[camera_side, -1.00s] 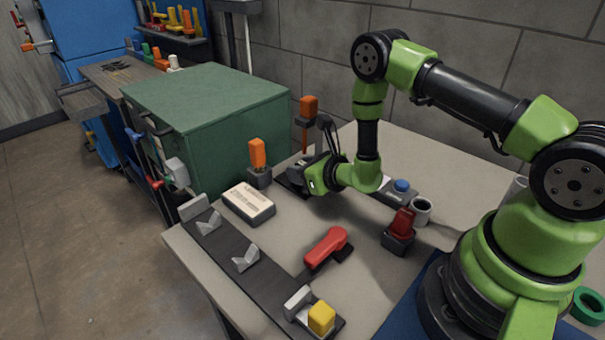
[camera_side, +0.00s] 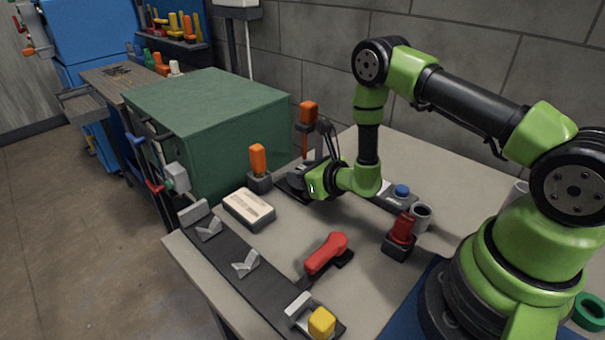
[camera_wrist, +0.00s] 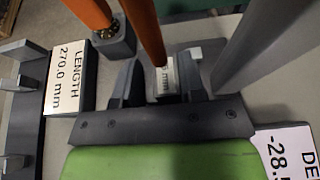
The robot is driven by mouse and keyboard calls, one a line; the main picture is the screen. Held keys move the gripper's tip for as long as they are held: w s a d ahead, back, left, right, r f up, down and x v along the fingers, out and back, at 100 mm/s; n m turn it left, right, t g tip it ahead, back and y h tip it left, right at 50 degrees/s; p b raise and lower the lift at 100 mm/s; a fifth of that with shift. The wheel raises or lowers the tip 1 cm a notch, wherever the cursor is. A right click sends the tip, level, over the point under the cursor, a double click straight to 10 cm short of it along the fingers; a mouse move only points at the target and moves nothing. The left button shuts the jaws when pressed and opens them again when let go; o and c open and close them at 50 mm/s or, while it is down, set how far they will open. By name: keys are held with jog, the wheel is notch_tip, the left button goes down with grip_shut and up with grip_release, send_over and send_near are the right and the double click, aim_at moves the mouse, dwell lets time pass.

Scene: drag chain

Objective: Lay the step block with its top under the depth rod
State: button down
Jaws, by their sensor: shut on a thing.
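My gripper (camera_wrist: 160,85) is shut on a small pale block (camera_wrist: 165,80), which I take to be the step block. Part of a printed "mm" marking shows on it between the dark fingers. In the side view my gripper (camera_side: 297,182) is low over a dark base plate (camera_side: 284,191) at the back of the table, and its wrist hides the block. I cannot tell whether the block touches the plate. A grey upright (camera_wrist: 265,45) stands right of the fingers in the wrist view. I cannot make out the depth rod or whether the block's top is under it.
Orange handles stand in dark holders (camera_side: 259,181) near the gripper. A length readout box (camera_side: 249,208) reads 270.0 mm in the wrist view (camera_wrist: 70,72). A partly cut-off depth readout (camera_wrist: 288,150) shows -28.5. A rail with V-blocks (camera_side: 245,263) and a red clamp (camera_side: 326,253) lie forward.

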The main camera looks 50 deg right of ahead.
jog(key=shift+f, duration=0.25)
dwell(0.3)
jog(key=c, duration=0.6)
grip_release()
jog(key=v, duration=1)
jog(key=shift+w, duration=0.1)
